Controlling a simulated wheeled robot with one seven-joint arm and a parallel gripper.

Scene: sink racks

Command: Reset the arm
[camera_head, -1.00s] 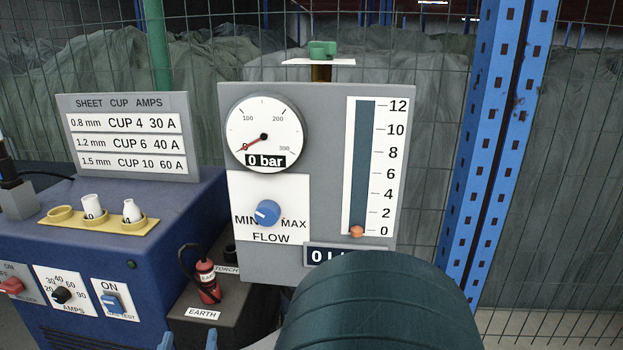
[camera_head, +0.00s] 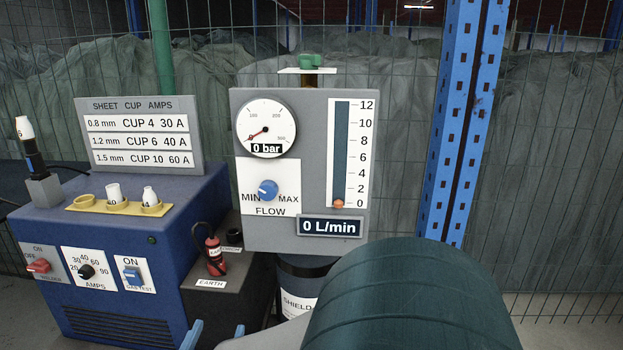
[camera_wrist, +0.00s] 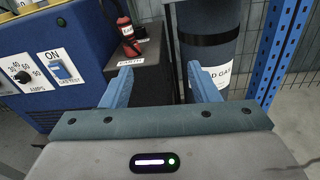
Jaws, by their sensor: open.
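My gripper (camera_wrist: 160,88) is open and empty in the wrist view, its two blue fingers wide apart. Between and beyond them stand a dark box with a red EARTH clamp (camera_wrist: 129,36) and a dark gas cylinder (camera_wrist: 212,35). In the head view my arm's dark green link fills the lower right. The gripper touches nothing that I can see.
The blue welding machine (camera_head: 110,240) stands at left, with knobs and a yellow cup tray (camera_head: 117,207). A grey gauge panel (camera_head: 228,160) reads 0 bar and 0 L/min. A blue post (camera_head: 460,130) and wire fence stand behind. Floor at right is clear.

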